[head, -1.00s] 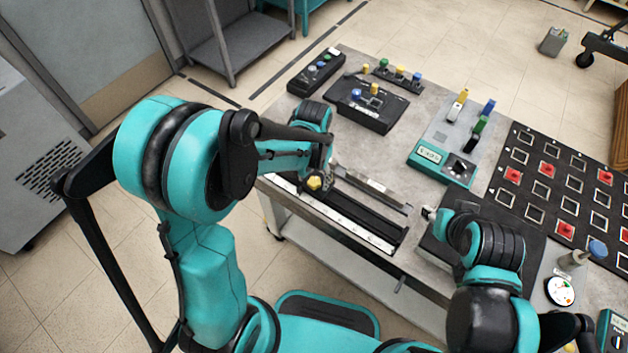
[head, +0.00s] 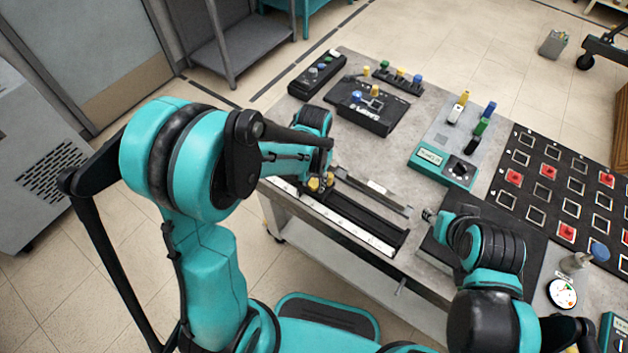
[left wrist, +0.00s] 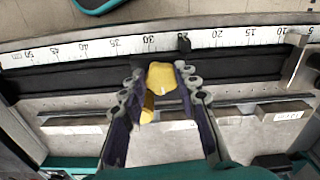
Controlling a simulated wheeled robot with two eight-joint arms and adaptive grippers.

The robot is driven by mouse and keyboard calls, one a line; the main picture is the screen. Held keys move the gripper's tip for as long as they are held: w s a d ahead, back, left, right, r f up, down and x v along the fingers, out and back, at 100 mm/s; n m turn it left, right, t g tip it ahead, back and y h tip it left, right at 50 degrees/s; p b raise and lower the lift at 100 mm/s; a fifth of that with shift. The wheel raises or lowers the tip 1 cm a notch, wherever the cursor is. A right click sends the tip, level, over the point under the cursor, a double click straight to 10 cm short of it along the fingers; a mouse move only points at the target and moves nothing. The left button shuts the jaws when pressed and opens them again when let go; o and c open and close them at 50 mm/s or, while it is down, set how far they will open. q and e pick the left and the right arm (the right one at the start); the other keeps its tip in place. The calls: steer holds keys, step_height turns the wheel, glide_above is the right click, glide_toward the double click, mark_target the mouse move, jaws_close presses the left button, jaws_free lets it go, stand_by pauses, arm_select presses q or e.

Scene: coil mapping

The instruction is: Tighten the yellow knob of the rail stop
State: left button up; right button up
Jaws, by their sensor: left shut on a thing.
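The yellow knob (head: 314,184) of the rail stop sits at the left part of the black rail (head: 352,219) in the head view. In the left wrist view the yellow knob (left wrist: 160,77) shows between the fingertips of my left gripper (left wrist: 158,84), near the 25 to 30 marks of the white ruler. My left gripper (head: 322,181) is shut on the knob, its fingers on both sides. A smaller yellow part (left wrist: 147,107) shows beside the knob.
A white ruler (head: 365,236) runs along the rail's front. Grey bars (head: 376,187) lie behind the rail. A black switch box (head: 366,108), a teal meter panel (head: 441,167) and a black grid board with red pieces (head: 552,190) fill the table's back and right.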

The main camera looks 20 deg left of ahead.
arm_select(q)
steer(key=m, duration=0.4)
steer(key=shift+a+m+b, duration=0.1)
steer(key=shift+m+b, duration=0.2)
steer(key=shift+b, duration=0.05)
steer(key=m, duration=0.5)
steer(key=shift+w+a+b, duration=0.1)
steer(key=shift+b, duration=0.2)
steer(key=m, duration=0.5)
steer(key=shift+w+m, duration=0.15)
steer(key=shift+m, duration=0.25)
steer(key=m, duration=0.4)
steer(key=shift+w+m+b, duration=0.1)
steer(key=shift+m+b, duration=0.2)
steer(key=shift+m, duration=0.1)
steer(key=o, duration=1.2)
steer(key=shift+c, duration=0.2)
